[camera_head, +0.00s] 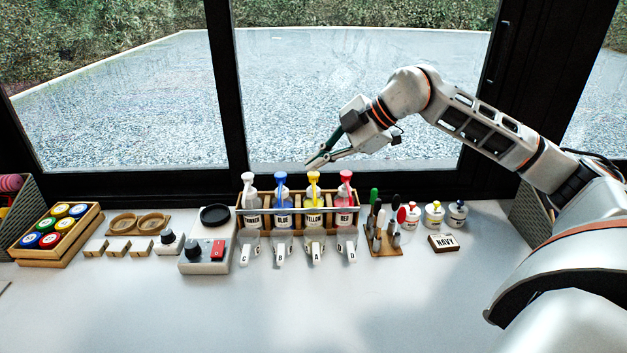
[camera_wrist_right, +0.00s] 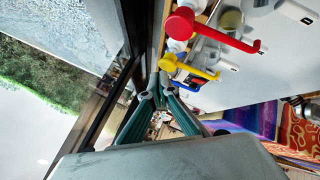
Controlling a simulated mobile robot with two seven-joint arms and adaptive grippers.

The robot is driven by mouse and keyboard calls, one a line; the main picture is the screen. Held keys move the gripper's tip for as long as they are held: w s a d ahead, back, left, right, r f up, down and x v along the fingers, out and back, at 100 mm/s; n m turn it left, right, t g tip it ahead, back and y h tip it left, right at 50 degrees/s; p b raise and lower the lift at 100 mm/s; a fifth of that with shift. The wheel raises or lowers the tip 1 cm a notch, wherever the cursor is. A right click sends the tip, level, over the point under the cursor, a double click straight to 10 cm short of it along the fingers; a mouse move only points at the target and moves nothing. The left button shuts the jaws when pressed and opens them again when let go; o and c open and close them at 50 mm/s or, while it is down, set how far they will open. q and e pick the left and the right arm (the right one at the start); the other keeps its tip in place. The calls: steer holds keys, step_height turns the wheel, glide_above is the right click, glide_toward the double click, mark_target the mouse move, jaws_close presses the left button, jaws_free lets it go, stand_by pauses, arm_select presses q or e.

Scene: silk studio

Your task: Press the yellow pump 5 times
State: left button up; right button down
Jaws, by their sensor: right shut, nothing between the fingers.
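The yellow pump (camera_head: 313,178) tops a bottle labelled "YELLOW" that stands upright in a wooden rack (camera_head: 267,226), between the blue and red pumps. It also shows in the right wrist view (camera_wrist_right: 168,63), with its spout pointing to the right. My right gripper (camera_head: 307,166) is shut and empty, with its fingertips close above and slightly left of the yellow pump in the head view. In the wrist view the fingertips (camera_wrist_right: 155,84) appear beside the yellow pump head; I cannot tell whether they touch it. My left gripper is not in view.
White-headed (camera_head: 248,176), blue (camera_head: 281,178) and red (camera_head: 346,176) pumps stand in the same rack. Labelled scoops (camera_head: 317,252) lie in front. The front of the table is clear.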

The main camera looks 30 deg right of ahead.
mark_target(316, 174)
steer(key=shift+f+b, duration=0.55)
steer(key=shift+f, duration=0.4)
stand_by(0.8)
steer(key=shift+r+p, duration=1.05)
steer(key=shift+r, duration=0.35)
steer(key=shift+r+p, duration=0.5)
steer(key=shift+r, duration=0.15)
step_height(316, 174, up, 5)
steer(key=p, duration=0.4)
steer(key=shift+f, duration=0.15)
stand_by(0.5)
stand_by(0.6)
